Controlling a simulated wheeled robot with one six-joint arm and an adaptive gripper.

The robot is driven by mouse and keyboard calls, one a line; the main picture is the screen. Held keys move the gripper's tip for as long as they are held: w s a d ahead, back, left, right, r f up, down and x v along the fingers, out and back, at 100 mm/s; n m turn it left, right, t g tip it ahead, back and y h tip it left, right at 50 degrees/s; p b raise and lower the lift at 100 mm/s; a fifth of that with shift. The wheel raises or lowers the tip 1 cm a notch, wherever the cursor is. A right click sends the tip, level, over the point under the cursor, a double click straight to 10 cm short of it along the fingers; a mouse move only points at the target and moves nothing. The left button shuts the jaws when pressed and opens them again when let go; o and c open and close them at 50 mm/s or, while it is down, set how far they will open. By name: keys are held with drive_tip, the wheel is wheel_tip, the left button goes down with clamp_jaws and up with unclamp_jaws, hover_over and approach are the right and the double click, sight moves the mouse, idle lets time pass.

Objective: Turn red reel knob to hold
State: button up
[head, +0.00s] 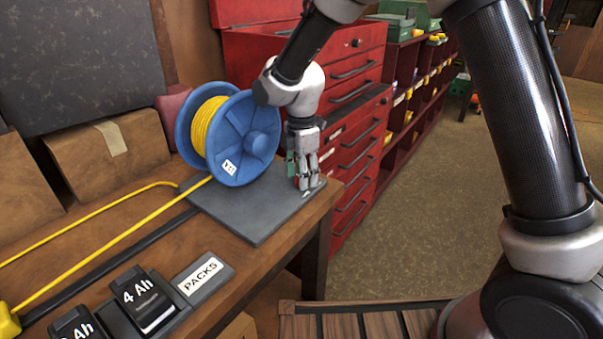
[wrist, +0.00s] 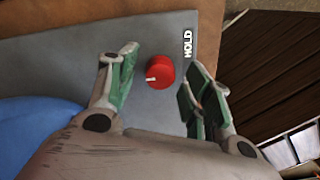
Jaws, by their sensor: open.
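The red reel knob (wrist: 160,72) sits on a grey base plate (wrist: 90,45) in the wrist view. Its white pointer mark faces the lower left of that picture, away from the white word HOLD (wrist: 187,43), which is printed to the upper right of the knob. My gripper (wrist: 163,75) is open, with one green-padded finger on each side of the knob and a visible gap to it. In the head view my gripper (head: 304,184) points down at the right corner of the plate (head: 262,222), and the knob is hidden behind its fingers.
A blue reel (head: 240,140) wound with yellow cord (head: 205,125) stands close to the left of my gripper. A red drawer cabinet (head: 355,130) is behind and to the right. A PACKS label holder (head: 202,278) and battery packs (head: 140,300) are on the bench front. Open floor lies right.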

drive_tip(key=c, duration=1.1)
drive_tip(key=shift+o, duration=0.2)
drive_tip(key=shift+m, duration=0.3)
drive_tip(key=m, duration=0.3)
drive_tip(key=shift+m, duration=0.3)
drive_tip(key=m, duration=0.3)
drive_tip(key=shift+m, duration=0.3)
drive_tip(key=m, duration=0.4)
drive_tip(key=shift+m, duration=2.1)
